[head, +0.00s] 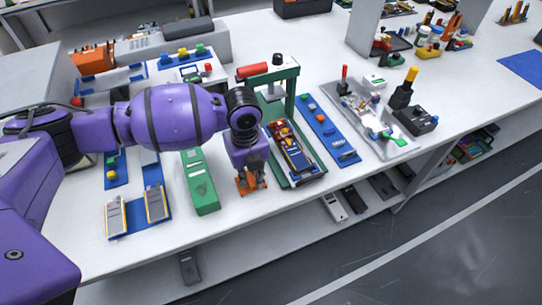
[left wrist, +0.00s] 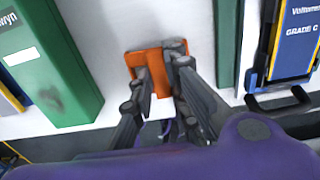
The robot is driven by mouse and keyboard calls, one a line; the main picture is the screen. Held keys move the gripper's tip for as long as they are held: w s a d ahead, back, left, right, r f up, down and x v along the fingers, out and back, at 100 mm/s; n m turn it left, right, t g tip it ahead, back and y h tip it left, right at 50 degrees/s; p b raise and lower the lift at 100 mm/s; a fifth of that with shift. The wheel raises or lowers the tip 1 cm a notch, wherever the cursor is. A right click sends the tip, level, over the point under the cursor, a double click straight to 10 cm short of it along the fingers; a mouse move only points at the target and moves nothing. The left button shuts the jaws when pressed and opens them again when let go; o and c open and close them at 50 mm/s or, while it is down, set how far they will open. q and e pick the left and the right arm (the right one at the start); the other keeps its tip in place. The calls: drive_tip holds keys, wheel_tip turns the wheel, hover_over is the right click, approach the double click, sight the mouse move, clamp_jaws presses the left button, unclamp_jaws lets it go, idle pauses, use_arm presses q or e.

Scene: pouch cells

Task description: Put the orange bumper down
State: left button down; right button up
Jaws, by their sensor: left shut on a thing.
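The orange bumper (left wrist: 148,58) shows in the left wrist view between the fingers of my left gripper (left wrist: 162,70), which is shut on it. In the head view, the bumper (head: 251,182) is low at the tips of my left gripper (head: 250,176), over the white bench near its front edge. I cannot tell whether the bumper touches the bench. It is between a long green box and a green press stand. The fingers hide part of it. My right gripper is not in view.
The green box (head: 201,182) lies left of the bumper. The green press stand (head: 292,88) with a blue and yellow device (head: 292,152) is close on its right. A blue strip (head: 327,128) lies farther right. The white bench (head: 235,209) has a narrow clear gap around the bumper.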

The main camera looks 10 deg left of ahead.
sight(250, 178)
use_arm(q)
drive_tip(key=shift+f, duration=0.25)
drive_tip(key=c, duration=1.7)
unclamp_jaws()
drive_tip(key=shift+r, duration=4)
